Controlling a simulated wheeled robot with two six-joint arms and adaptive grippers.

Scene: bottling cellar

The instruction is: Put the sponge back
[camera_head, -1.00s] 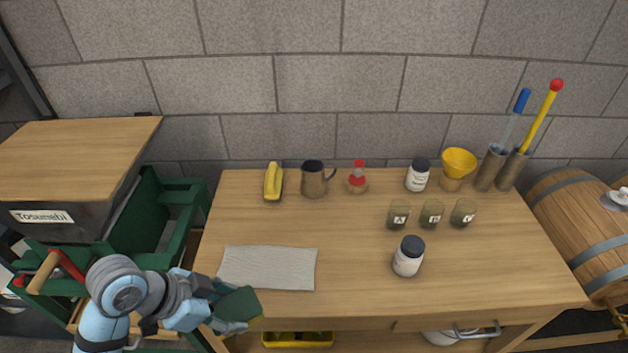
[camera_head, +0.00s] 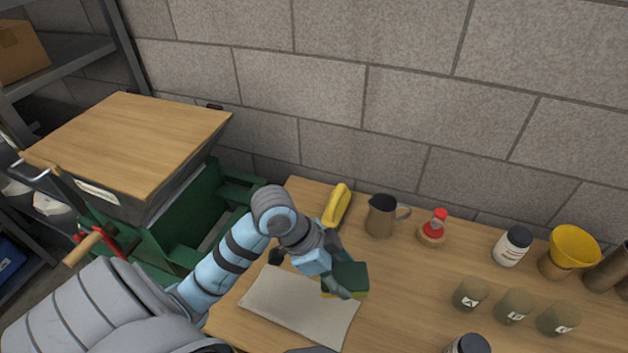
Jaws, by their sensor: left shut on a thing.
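The sponge (camera_head: 348,278), dark green on top with a yellow side, is held in my left gripper (camera_head: 338,284). The gripper is shut on it above the wooden table (camera_head: 415,285), over the right part of the grey cloth (camera_head: 290,303). The fingers partly hide the sponge. Whether the sponge touches the cloth or the table cannot be told. My right gripper is not in view.
At the back stand a yellow object (camera_head: 336,205), a dark jug (camera_head: 382,216), a red-topped item (camera_head: 433,227), a white jar (camera_head: 512,246) and a yellow funnel (camera_head: 573,248). Small labelled cups (camera_head: 514,306) stand to the right. A green cart (camera_head: 185,232) stands left.

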